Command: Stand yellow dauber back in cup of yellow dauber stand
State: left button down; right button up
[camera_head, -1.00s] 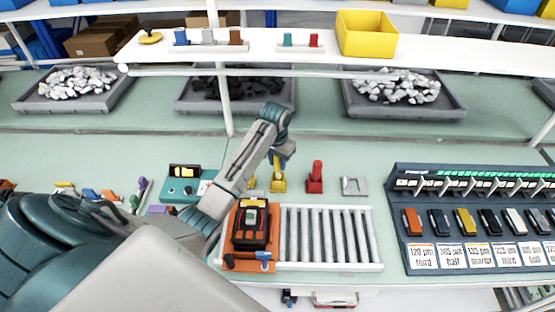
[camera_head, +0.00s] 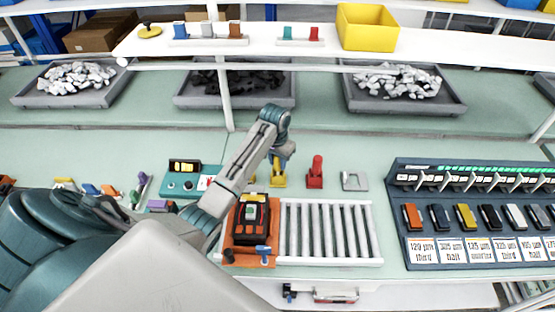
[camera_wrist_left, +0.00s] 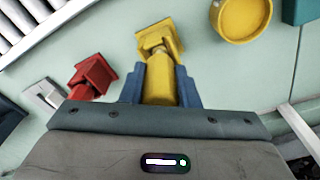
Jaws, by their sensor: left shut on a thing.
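My left gripper (camera_wrist_left: 160,88) has its blue fingers shut on the yellow dauber (camera_wrist_left: 160,80), one finger on each side. In the head view this gripper (camera_head: 281,156) is just above the yellow dauber stand (camera_head: 279,182). In the left wrist view the stand's square yellow base (camera_wrist_left: 154,32) lies directly beyond the dauber's far end. The dauber is lined up with the stand, but whether it sits down in the cup or only touches it I cannot tell. My right gripper is not in view.
A red dauber (camera_head: 315,168) stands in its red stand to the right, with a grey metal piece (camera_head: 354,181) beyond it. A round yellow pot (camera_wrist_left: 240,18) is close by on the other side. A roller rack (camera_head: 325,262) and black device (camera_head: 250,218) are in front.

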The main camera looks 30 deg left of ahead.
pick_arm(q)
jog(key=shift+f, duration=0.55)
jog(key=c, duration=1)
grip_release()
notch_tip(320, 180, up, 7)
jog(key=b, duration=0.3)
jog(key=shift+s+r, duration=0.15)
notch_tip(320, 180, up, 3)
jog(key=shift+s+f+p, duration=0.1)
jog(key=shift+s+p, duration=0.05)
jog(key=shift+p, duration=0.9)
jog(key=shift+s+r+p, duration=0.1)
jog(key=shift+r+p, duration=0.25)
jog(key=shift+r, duration=0.05)
jog(key=shift+f, duration=0.1)
